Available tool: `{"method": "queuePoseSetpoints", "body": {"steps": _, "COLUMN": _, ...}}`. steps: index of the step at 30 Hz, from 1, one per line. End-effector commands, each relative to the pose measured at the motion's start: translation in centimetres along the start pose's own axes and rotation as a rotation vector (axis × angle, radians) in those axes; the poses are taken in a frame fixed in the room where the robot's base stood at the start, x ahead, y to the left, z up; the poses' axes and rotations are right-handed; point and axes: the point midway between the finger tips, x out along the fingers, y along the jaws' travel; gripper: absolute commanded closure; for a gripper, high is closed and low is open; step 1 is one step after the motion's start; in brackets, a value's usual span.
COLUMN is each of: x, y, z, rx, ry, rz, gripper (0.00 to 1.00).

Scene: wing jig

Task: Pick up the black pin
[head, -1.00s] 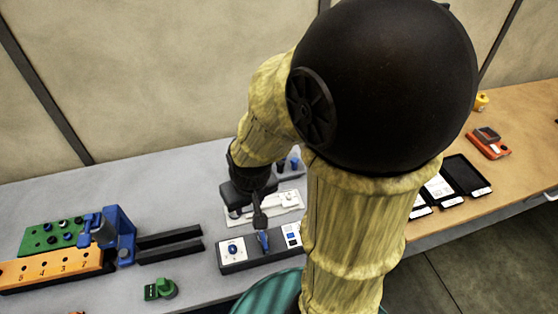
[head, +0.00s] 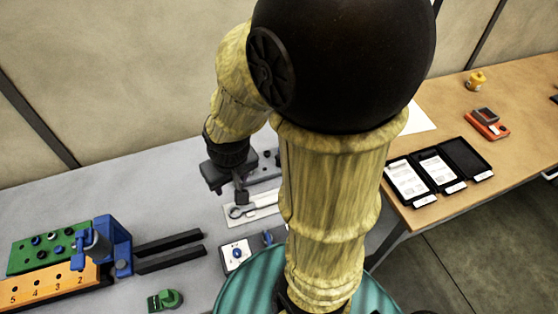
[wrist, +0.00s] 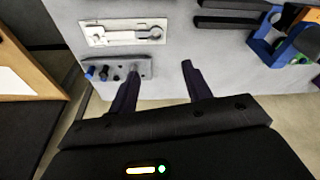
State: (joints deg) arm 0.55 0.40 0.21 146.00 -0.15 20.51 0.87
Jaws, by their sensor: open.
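My gripper (head: 241,196) is open and empty above the grey table, near a grey pin block (head: 254,177) at the wall side. I cannot tell which of these is a black pin. The left fingertip overlaps the block's right part in that view and hides some of it. The right fingertip is over bare table. In the head view my gripper and arm cover most of the block. Dark pins (head: 53,234) also stand in a green block at the left.
A white plate with a wrench-shaped part (head: 240,212) lies beside the pin block. A wooden table (head: 455,128) is at the right.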

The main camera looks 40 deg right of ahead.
Motion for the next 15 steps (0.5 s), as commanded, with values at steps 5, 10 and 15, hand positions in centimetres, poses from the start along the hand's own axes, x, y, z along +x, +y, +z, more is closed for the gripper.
{"method": "queuePoseSetpoints", "body": {"steps": 5, "x": 1.6, "y": 2.1, "z": -3.0, "rx": 0.174, "ry": -0.032, "rz": 0.023, "gripper": 0.51}}
{"method": "queuePoseSetpoints", "body": {"steps": 10, "x": 4.4, "y": 7.2, "z": -7.8, "rx": 0.507, "ry": -0.089, "rz": 0.063, "gripper": 0.51}}
{"method": "queuePoseSetpoints", "body": {"steps": 15, "x": 7.5, "y": 14.3, "z": -11.4, "rx": 0.89, "ry": -0.142, "rz": 0.106, "gripper": 0.51}}
